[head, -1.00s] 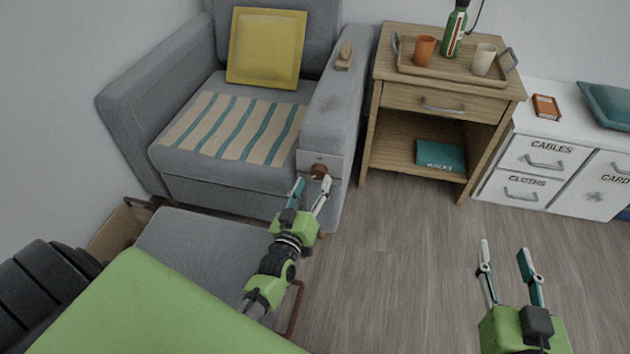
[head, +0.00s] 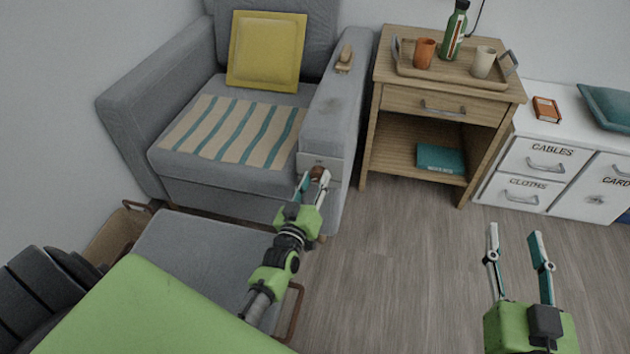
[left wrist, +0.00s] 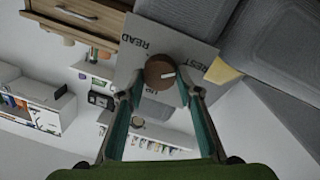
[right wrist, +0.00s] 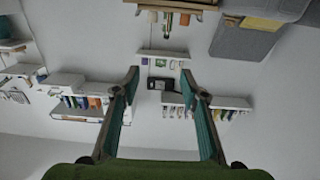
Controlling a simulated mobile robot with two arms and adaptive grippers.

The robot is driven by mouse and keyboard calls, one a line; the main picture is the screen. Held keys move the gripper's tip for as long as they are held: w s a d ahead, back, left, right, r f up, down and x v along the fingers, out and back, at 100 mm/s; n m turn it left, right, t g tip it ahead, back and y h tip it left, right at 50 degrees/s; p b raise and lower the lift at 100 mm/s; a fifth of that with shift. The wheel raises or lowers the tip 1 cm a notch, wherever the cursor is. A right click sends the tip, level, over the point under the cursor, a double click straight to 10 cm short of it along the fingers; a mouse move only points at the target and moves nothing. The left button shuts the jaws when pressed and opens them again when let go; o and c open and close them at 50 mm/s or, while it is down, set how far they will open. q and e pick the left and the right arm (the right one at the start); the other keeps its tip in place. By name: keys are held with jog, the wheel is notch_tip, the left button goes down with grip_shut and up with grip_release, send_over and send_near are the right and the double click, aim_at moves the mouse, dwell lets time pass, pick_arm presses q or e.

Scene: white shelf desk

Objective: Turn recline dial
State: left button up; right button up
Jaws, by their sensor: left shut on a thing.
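The recline dial (head: 318,173) is a round brown knob on a pale plate at the front of the armchair's right armrest. In the left wrist view the dial (left wrist: 158,74) has a white pointer mark pointing right. The plate (left wrist: 190,50) around it carries the words READ, REST and a partly hidden one that looks like UP. My left gripper (head: 313,182) is at the dial, with one finger on each side, shut on it. My right gripper (head: 514,236) is open and empty above the floor at the lower right.
The grey armchair (head: 225,178) holds a yellow cushion and a striped cloth. A grey footrest (head: 195,250) stands before it. A wooden side table (head: 390,100) with a tray stands right of the chair. White drawers (head: 525,150) are further right. The middle floor is clear.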

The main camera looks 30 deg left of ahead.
pick_arm(q)
jog(key=shift+m+p, duration=0.65)
jog(key=shift+m, duration=0.15)
pick_arm(e)
notch_tip(320, 180, down, 7)
jog(key=s+d+g+h, duration=0.1)
jog(key=s+g, duration=0.1)
jog(key=g, duration=0.2)
jog(key=shift+d+f, duration=0.15)
jog(key=shift+d, duration=0.1)
pick_arm(q)
jog(key=o, duration=1.1)
jog(key=shift+o, duration=0.2)
jog(key=s+d, duration=0.2)
jog(key=s, duration=1)
jog(key=shift+d, duration=0.15)
